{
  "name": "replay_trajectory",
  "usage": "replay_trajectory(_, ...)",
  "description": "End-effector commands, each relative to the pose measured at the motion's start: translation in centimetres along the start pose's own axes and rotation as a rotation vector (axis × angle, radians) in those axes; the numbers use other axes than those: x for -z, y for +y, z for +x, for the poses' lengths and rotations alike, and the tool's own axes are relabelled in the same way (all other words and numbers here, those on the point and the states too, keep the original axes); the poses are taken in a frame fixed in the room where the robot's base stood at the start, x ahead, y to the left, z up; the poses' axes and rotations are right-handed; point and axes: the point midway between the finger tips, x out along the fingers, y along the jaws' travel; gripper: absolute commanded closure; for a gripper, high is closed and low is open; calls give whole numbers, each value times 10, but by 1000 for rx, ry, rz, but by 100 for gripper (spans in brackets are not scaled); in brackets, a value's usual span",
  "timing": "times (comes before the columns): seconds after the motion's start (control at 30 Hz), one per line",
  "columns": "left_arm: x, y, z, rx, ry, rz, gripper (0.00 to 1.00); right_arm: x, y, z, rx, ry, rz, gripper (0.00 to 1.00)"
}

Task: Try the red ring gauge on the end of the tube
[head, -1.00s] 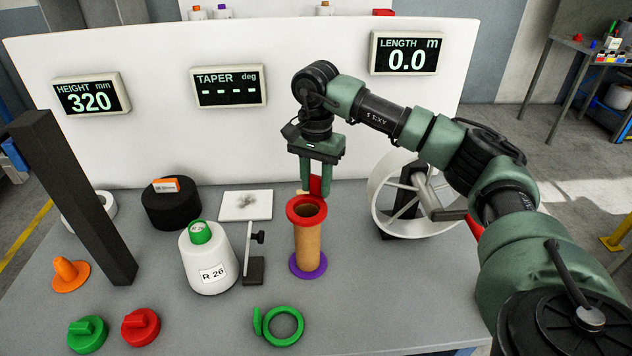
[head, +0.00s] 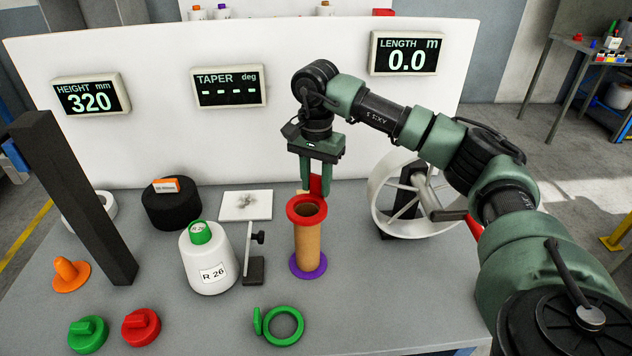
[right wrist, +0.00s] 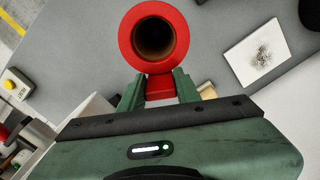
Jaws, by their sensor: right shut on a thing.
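A tan tube (head: 309,238) stands upright on the grey table, with a purple ring (head: 308,266) around its foot. The red ring gauge (head: 306,208) is at the tube's top end, around or on its rim. My right gripper (head: 315,188) is behind the tube and shut on the gauge's red handle. In the right wrist view the gauge (right wrist: 137,62) surrounds the dark tube opening (right wrist: 154,39), and the gripper (right wrist: 158,88) has its fingers on the handle. I cannot tell how far down the gauge sits. My left gripper is not in view.
A green ring gauge (head: 284,325) lies in front of the tube. A white spoked wheel (head: 378,205) stands at the right. Displays read height 320 and length 0.0; taper shows dashes.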

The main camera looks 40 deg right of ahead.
Motion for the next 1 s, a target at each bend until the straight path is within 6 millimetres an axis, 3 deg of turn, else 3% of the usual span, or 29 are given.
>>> replay_trajectory(1.0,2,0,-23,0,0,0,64,0,-1,-33,3,0,0,100)
